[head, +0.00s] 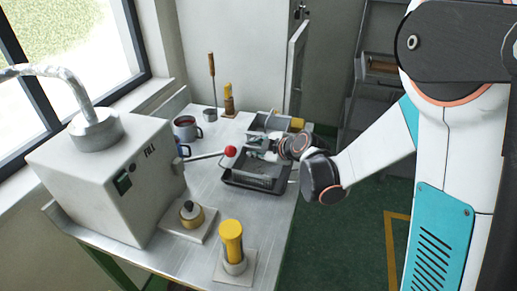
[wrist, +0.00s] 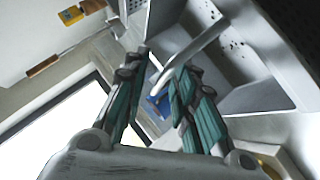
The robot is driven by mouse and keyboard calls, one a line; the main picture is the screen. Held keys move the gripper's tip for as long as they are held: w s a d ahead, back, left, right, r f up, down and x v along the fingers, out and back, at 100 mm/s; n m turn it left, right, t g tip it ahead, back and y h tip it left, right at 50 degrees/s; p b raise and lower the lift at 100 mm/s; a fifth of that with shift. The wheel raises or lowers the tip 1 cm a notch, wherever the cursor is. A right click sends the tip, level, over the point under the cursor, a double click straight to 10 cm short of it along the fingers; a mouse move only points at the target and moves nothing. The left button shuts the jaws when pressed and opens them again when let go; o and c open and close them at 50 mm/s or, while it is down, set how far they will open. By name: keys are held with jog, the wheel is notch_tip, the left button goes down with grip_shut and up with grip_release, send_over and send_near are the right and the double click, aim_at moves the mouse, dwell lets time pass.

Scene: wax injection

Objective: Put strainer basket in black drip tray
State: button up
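The black drip tray (head: 258,184) sits near the right edge of the metal table in the head view. A grey metal basket, which looks like the strainer basket (head: 262,121), is just behind it and partly hidden by my gripper. My gripper (head: 262,143) reaches in from the right, low over the area between the tray and the basket. In the wrist view, my gripper's teal fingers (wrist: 167,62) stand apart. A pale curved bar, perhaps the basket's handle (wrist: 188,58), runs across the gap; I cannot tell whether it touches them. Grey metal with dark holes (wrist: 232,45) lies beyond.
The wax machine (head: 105,180) fills the table's left side. Its red-knobbed lever (head: 231,151) reaches close to the tray. Mugs (head: 186,129) stand behind the lever. A brass-coloured pot (head: 191,214) and a yellow-topped cylinder (head: 231,244) stand in front. Floor is open to the right.

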jog(key=shift+r, duration=0.15)
jog(key=shift+s+d+r+p, duration=0.2)
jog(key=shift+s+p, duration=0.05)
jog(key=shift+p, duration=0.05)
jog(key=s+d+r+m+g+h+p, duration=0.1)
jog(key=s+d+r+m, duration=0.3)
jog(key=s, duration=0.6)
jog(key=s+d+r+m+h+p, duration=0.1)
jog(key=s+d+r+m+h, duration=0.2)
jog(key=s+m, duration=0.4)
jog(key=s+d+r+m+g+h+p, duration=0.1)
jog(key=s+d+r+m, duration=0.5)
jog(key=s, duration=0.7)
jog(key=shift+s+d+g+h, duration=0.15)
jog(key=shift+s+g+h, duration=0.15)
jog(key=shift+h, duration=0.2)
